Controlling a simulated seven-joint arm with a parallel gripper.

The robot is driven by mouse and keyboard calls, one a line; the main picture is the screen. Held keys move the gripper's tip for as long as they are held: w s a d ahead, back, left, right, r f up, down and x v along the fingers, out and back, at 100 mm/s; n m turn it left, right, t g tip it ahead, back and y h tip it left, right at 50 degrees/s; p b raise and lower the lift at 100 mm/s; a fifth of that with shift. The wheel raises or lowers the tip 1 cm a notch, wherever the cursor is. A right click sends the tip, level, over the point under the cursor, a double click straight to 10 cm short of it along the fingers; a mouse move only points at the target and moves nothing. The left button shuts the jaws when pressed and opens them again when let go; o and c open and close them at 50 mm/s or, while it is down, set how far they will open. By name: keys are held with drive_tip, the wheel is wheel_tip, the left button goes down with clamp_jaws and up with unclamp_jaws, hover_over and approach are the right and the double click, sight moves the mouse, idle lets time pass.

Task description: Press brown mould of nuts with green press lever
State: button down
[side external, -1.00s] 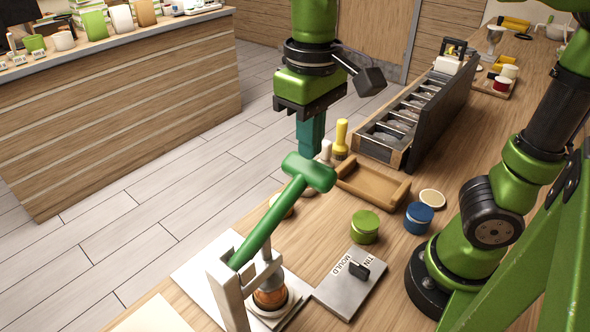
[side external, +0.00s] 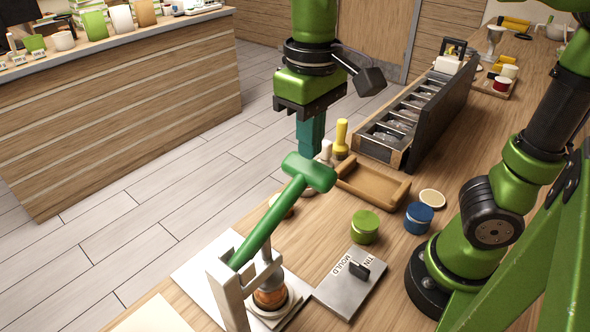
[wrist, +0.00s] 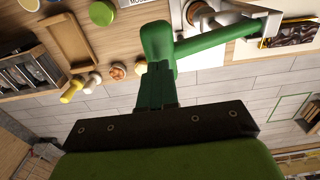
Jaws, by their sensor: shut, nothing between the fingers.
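The green press lever (side external: 268,222) slants up from the pale grey press frame (side external: 228,285) to a thick crosswise grip (side external: 310,172). The brown mould of nuts (side external: 270,297) sits on the press base under the ram, partly hidden by the frame. My gripper (side external: 312,152) is shut and empty, its teal fingers pointing down at the lever's grip. In the wrist view, the shut fingers (wrist: 156,88) reach to the lever's grip (wrist: 157,45). They overlap or touch its end; I cannot tell which.
A wooden tray (side external: 398,189), a green tin (side external: 365,226), a blue tin (side external: 418,217) and a grey mould plate (side external: 349,284) stand right of the lever. A yellow-topped tool (side external: 341,138) stands close behind my gripper. A compartment rack (side external: 420,112) is farther back.

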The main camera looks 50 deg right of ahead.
sight(309, 163)
idle(0.4)
drive_tip(key=shift+f, duration=3.85)
